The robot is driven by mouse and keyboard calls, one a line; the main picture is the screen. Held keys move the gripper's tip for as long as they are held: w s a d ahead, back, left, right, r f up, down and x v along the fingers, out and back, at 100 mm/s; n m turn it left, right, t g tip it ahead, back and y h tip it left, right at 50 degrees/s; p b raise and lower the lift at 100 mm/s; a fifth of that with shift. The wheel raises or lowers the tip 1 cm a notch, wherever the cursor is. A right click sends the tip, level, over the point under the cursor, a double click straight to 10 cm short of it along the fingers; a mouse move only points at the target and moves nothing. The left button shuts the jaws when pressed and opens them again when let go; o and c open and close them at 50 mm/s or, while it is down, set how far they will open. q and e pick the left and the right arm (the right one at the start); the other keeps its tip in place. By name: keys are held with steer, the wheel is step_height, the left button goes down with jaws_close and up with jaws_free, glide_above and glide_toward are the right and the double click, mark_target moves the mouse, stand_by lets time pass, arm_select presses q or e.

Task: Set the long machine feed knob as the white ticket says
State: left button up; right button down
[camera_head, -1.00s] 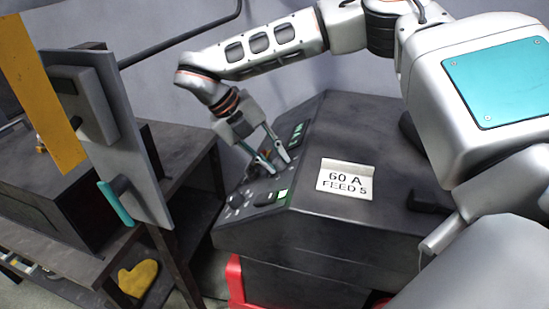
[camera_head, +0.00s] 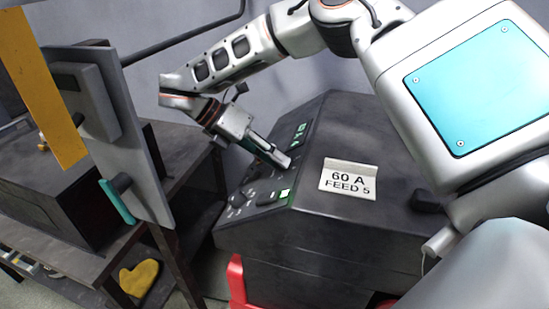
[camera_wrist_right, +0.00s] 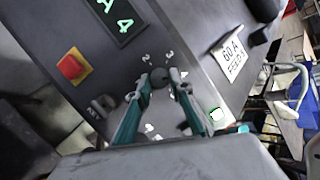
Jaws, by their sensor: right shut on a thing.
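The white ticket (camera_head: 348,179) on top of the dark machine (camera_head: 380,130) reads "60 A FEED 5"; it also shows in the right wrist view (camera_wrist_right: 231,57). My right gripper (camera_head: 286,162) is at the machine's sloped panel. In the right wrist view its teal fingers (camera_wrist_right: 160,82) are shut on a dark knob (camera_wrist_right: 159,76), with small numbers, 2 and 3 among them, printed beside it. The fingers hide much of the knob, so its setting is unclear. A dark display (camera_wrist_right: 116,16) shows green characters, seemingly "A 4". My left gripper is not in view.
Near the held knob are a red button (camera_wrist_right: 72,66), another dark knob (camera_wrist_right: 104,104) and a lit green-white switch (camera_wrist_right: 216,114). A grey upright plate with a teal handle (camera_head: 118,200) stands at left. A yellow glove (camera_head: 139,278) lies low on the left.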

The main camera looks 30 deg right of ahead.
steer(key=m+g, duration=0.1)
steer(key=m, duration=0.2)
steer(key=shift+f, duration=0.2)
steer(key=m, duration=0.2)
steer(key=shift+m+g+p, duration=0.35)
steer(key=shift+m+g, duration=0.05)
steer(key=m, duration=0.3)
steer(key=shift+w+f+g, duration=0.1)
steer(key=shift+w+g, duration=0.05)
steer(key=shift+g, duration=0.15)
steer(key=m, duration=0.3)
steer(key=shift+g+y, duration=0.4)
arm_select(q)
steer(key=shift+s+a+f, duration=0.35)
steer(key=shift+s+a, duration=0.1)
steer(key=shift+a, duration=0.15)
arm_select(e)
steer(key=shift+w+m, duration=0.1)
steer(key=shift+m, duration=0.9)
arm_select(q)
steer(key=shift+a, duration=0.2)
arm_select(e)
steer(key=c, duration=1.8)
jaws_free()
steer(key=shift+d, duration=0.1)
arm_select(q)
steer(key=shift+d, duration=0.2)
arm_select(e)
steer(key=shift+w, duration=0.1)
